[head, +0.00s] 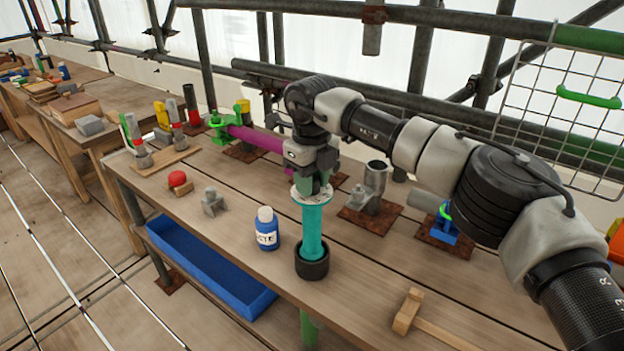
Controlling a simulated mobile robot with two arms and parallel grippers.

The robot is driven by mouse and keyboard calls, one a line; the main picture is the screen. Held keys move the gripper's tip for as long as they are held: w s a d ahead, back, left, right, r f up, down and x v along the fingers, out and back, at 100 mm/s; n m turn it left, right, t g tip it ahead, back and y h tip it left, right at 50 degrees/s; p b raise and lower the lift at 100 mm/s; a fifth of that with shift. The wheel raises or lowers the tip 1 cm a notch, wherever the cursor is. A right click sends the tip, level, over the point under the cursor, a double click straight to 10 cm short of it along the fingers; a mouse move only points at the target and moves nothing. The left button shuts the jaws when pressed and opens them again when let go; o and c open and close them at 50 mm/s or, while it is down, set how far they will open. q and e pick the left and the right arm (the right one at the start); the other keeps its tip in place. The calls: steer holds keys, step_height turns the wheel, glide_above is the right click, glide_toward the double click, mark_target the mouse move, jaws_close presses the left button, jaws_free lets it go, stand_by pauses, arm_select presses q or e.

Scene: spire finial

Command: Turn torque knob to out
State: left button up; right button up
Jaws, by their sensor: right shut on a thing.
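A teal cylindrical tool (312,232) stands upright with its lower end in a black round cup (312,262) on the workbench. A pale, marked ring (310,195) sits around its top, like a dial; its markings are too small to read. My right gripper (314,182) points down over the ring and is shut on the greenish knob at the top of the tool. The fingers hide most of the knob, so I cannot tell its setting. My left gripper is not in view.
A blue-white bottle (267,230) stands just left of the tool. A wooden mallet (408,312) lies at front right. A magenta bar (256,138) runs behind my gripper from a green clamp (222,130). A metal cylinder (375,178) stands behind right. A blue tray (205,265) sits below the bench edge.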

steer(key=o, duration=0.9)
step_height(320, 180, up, 11)
steer(key=shift+f+b, duration=0.1)
steer(key=shift+b, duration=0.2)
